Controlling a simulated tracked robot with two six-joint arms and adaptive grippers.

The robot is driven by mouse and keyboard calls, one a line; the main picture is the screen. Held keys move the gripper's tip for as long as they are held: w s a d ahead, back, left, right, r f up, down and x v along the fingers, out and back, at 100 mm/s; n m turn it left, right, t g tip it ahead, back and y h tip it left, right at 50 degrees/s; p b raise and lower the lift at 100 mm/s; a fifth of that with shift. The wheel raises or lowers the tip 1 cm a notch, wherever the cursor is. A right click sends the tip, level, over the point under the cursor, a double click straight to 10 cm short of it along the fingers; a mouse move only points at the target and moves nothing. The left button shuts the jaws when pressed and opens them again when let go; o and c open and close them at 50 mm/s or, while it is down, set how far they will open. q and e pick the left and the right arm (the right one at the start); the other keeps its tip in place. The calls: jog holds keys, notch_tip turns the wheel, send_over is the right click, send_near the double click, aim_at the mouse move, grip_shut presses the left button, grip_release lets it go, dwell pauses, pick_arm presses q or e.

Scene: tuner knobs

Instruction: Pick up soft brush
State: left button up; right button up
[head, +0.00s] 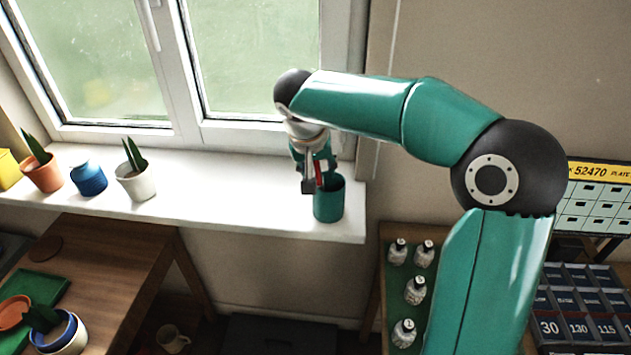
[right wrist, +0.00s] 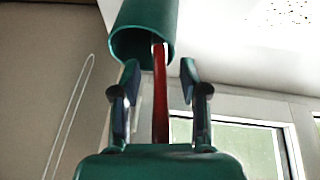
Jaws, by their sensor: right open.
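The soft brush shows as a red handle (head: 320,174) standing in a teal cup (head: 329,205) at the right end of the white windowsill. Its lower end is hidden inside the cup. In the right wrist view the red handle (right wrist: 161,105) runs out of the cup's mouth (right wrist: 143,42) and between my fingers. My right gripper (head: 317,178) is open just above the cup. Its two fingers stand on either side of the handle, with a visible gap on each side in the right wrist view (right wrist: 159,78). My left gripper is not in view.
The windowsill (head: 240,205) also holds a white pot (head: 136,183), a blue pot (head: 89,178) and an orange pot (head: 42,174) at left. The sill between the white pot and the cup is clear. The window stands behind. Small bottles (head: 415,290) stand below right.

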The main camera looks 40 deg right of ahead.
grip_shut()
jog(key=shift+r, duration=0.15)
dwell(0.4)
